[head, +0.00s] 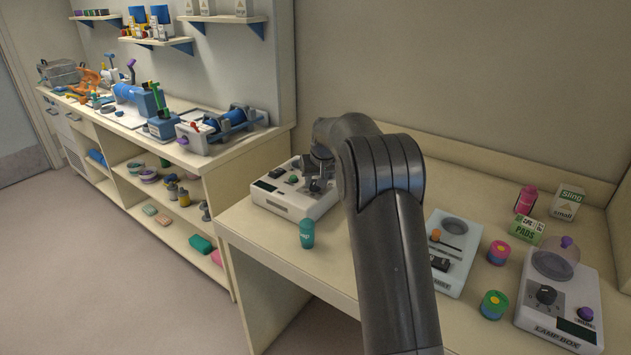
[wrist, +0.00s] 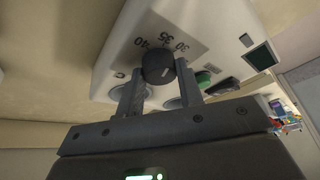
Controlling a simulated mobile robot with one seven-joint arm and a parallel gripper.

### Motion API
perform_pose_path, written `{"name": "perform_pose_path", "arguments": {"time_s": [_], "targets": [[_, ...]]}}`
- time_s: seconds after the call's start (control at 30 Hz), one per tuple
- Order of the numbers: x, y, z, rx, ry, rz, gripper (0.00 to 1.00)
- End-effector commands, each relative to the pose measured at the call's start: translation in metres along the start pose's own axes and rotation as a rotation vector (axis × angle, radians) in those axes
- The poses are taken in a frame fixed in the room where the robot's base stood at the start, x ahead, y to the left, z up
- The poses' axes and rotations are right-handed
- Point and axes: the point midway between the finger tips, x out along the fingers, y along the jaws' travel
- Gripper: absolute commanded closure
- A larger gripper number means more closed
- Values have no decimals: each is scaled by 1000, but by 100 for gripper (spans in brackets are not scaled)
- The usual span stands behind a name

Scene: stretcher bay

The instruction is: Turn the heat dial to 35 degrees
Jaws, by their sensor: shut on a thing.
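The heat dial (wrist: 156,66) is a black round knob on a white box, in the wrist view. Printed numbers 40, 35 and 30 curve around its far side. A pale mark shows on the knob, but I cannot tell which number it lines up with. My gripper (wrist: 160,74) has one finger on each side of the knob and is shut on it. In the head view the white box (head: 283,206) stands at the left end of the bench, and my gripper (head: 322,163) is over it. My arm and gripper hide most of the dial there.
A green button (wrist: 203,78) and a dark display (wrist: 258,56) are beside the dial. A teal capped bottle (head: 307,234) stands in front of the box. A grey-white device (head: 455,228) and a lamp box (head: 590,285) stand to the right.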

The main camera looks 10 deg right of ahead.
Motion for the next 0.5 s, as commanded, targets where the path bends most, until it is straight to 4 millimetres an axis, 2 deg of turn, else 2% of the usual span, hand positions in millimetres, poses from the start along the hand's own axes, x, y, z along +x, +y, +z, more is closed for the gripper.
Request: {"name": "perform_pose_path", "arguments": {"time_s": [0.5], "targets": [[-1,0,-1,-70,-1,-29,89]]}}
